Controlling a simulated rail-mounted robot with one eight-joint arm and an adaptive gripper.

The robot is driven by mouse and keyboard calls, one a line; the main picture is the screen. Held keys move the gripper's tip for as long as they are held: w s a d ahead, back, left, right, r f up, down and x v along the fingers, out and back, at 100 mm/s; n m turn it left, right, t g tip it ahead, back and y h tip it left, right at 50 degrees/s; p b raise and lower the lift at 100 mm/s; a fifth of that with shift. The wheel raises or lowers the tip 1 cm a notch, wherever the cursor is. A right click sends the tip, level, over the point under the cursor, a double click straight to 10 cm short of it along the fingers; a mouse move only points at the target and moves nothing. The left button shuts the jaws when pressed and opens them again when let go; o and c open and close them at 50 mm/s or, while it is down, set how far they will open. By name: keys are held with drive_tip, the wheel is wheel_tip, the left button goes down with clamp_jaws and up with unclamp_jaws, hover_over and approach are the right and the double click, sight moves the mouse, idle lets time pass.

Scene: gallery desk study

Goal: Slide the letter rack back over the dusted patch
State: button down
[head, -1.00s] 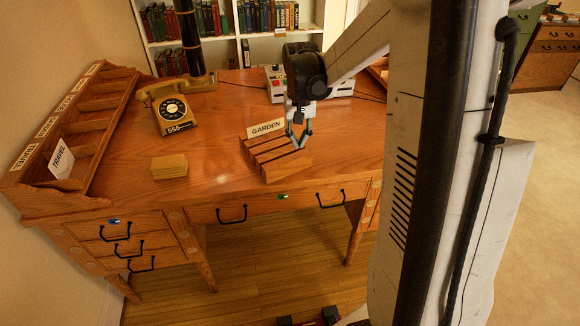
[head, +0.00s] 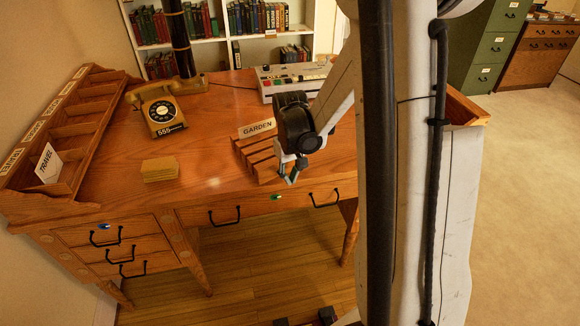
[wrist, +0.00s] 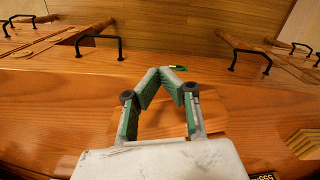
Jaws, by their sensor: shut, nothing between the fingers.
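The slatted wooden letter rack (head: 252,157) stands near the front edge of the desk, with a GARDEN card (head: 257,128) at its back end. My gripper (head: 291,181) is shut and empty, low at the rack's front right end by the desk edge. Whether it touches the rack is unclear. In the wrist view the gripper's fingertips (wrist: 172,70) meet over the front of the desk top, and a lighter wooden piece, likely part of the rack, shows under the fingers. A small pale spot lies left of the rack; I cannot tell whether it is dust or glare.
A stack of tan cards (head: 160,169) lies left of the rack. A telephone (head: 163,110), a dark column and a grey button console (head: 290,78) stand behind. A pigeonhole shelf (head: 60,125) with a TRAVEL card lines the left. Desk between cards and rack is clear.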

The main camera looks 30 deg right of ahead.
sight(278, 161)
drive_tip(key=shift+w+d+r, duration=0.1)
drive_tip(key=shift+w+d, duration=0.1)
drive_tip(key=shift+w, duration=1.75)
drive_tip(key=shift+w, duration=0.1)
drive_tip(key=w, duration=0.3)
drive_tip(key=shift+w+d+b, duration=0.15)
drive_tip(key=shift+w+b, duration=0.2)
drive_tip(key=shift+w, duration=0.05)
drive_tip(key=shift+s, duration=0.1)
drive_tip(key=s, duration=0.4)
drive_tip(key=shift+a+r, duration=0.2)
drive_tip(key=shift+r, duration=0.1)
wheel_tip(278, 161, up, 9)
drive_tip(key=p, duration=0.1)
drive_tip(key=shift+r, duration=0.2)
